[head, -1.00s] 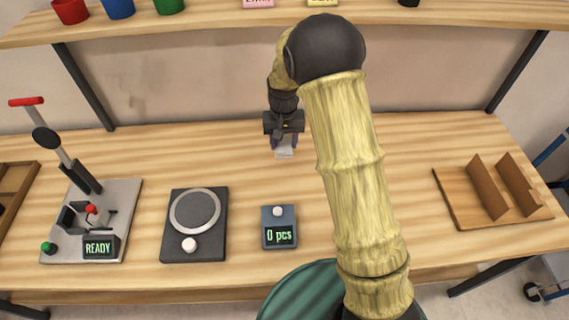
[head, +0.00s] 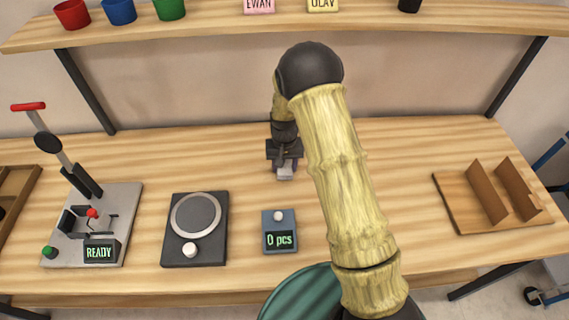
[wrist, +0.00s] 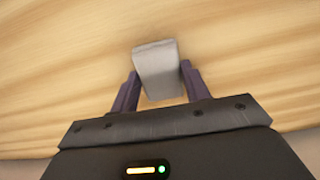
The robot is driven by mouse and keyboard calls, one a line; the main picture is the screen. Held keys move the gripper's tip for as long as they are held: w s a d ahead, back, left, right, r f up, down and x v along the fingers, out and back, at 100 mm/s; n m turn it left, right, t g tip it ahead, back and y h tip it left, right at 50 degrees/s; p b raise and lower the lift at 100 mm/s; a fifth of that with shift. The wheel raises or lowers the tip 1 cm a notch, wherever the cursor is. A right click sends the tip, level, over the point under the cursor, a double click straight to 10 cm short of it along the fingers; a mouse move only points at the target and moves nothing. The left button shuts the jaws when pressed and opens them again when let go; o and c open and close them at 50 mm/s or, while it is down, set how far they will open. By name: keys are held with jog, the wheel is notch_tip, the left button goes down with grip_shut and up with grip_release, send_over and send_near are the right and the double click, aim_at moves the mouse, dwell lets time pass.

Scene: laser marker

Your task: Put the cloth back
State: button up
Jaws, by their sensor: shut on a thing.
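The cloth (wrist: 157,66) is a small pale grey-white folded piece. In the wrist view it sits between the two dark purple fingers of my gripper (wrist: 158,88), which is shut on it. In the head view my gripper (head: 285,164) is over the back middle of the table, with the cloth (head: 285,173) showing small at its tips. I cannot tell whether the cloth touches the table top.
A counter box (head: 280,246) reading "0 pcs" stands in front of my gripper. A dark round-plate device (head: 176,245) and a lever machine (head: 127,220) reading "READY" stand left. A wooden rack (head: 459,208) is at right. A shelf (head: 220,30) runs behind. The table between is clear.

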aim_at(285, 167)
jog(key=shift+f, duration=0.15)
jog(key=o, duration=1)
notch_tip(285, 167, up, 12)
jog(key=shift+r+b, duration=0.2)
jog(key=shift+b, duration=0.25)
jog(key=s+d+r+t, duration=0.1)
jog(key=s+d+r, duration=0.1)
jog(key=s, duration=0.5)
jog(key=s+d+r, duration=0.2)
jog(key=s+d, duration=0.3)
jog(key=s, duration=0.2)
jog(key=s+d+r+t, duration=0.1)
jog(key=s+d+r, duration=0.1)
jog(key=s+d, duration=0.2)
jog(key=shift+s+d+t, duration=0.15)
jog(key=shift+s+t, duration=0.15)
jog(key=shift+s, duration=1.25)
